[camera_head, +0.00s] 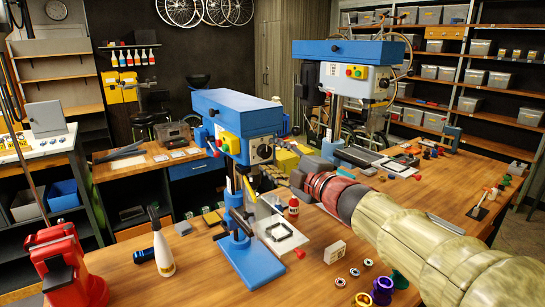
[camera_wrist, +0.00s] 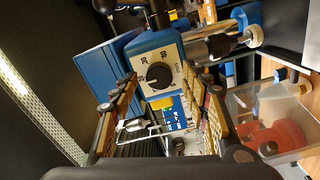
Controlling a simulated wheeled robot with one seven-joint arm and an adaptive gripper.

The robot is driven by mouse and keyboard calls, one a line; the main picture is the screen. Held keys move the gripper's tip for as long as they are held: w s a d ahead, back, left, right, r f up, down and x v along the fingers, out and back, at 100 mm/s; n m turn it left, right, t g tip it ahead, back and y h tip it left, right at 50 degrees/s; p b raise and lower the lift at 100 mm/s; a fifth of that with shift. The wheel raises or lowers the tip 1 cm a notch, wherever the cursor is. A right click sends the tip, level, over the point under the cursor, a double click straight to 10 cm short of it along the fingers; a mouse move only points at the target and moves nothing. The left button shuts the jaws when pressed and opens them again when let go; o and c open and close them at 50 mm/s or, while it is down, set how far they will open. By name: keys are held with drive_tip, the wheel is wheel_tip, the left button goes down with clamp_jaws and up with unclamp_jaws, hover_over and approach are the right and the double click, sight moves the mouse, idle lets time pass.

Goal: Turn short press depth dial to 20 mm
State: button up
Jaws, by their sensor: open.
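The short press (camera_head: 235,115) is a blue bench press on the wooden table in the head view. Its depth dial (camera_head: 262,150) is on the side facing right. In the wrist view the depth dial (camera_wrist: 158,75) is a black knob on a pale square plate with numbers around it. The picture looks tilted and I cannot read the pointer's exact setting. My gripper (camera_wrist: 166,88) is open, its two fingers spread either side of the dial's line, with the dial beyond the tips and not gripped. In the head view my gripper (camera_head: 312,172) is right of the short press.
A taller blue press (camera_head: 350,50) stands behind, right of the short press. Several small coloured rings and spools lie at the front. A clear bin (camera_wrist: 245,105) shows in the wrist view.

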drive_tip(key=v, duration=1.1)
drive_tip(key=w+d+f+m+h, duration=0.1)
drive_tip(key=d+f+m+h, duration=0.25)
drive_tip(key=d, duration=0.25)
drive_tip(key=w+d+f+m+h, duration=0.2)
drive_tip(key=d+f+m+h, duration=0.1)
drive_tip(key=d+m+h, duration=0.25)
drive_tip(key=s+d+f+m+g+h, duration=0.2)
drive_tip(key=s+d+f+m+h, duration=0.1)
drive_tip(key=s+d+f+m, duration=0.3)
drive_tip(key=s+d+f+m+g, duration=0.2)
drive_tip(key=s+f+m+g, duration=0.3)
drive_tip(key=s+f, duration=0.6)
drive_tip(key=s+a+m+g+y, duration=0.1)
drive_tip(key=s+a, duration=0.2)
drive_tip(key=s, duration=0.4)
drive_tip(key=s+a+f+g+y, duration=0.1)
drive_tip(key=s+a, duration=0.3)
drive_tip(key=s, duration=0.3)
drive_tip(key=shift+a+m, duration=0.25)
drive_tip(key=shift+m, duration=0.15)
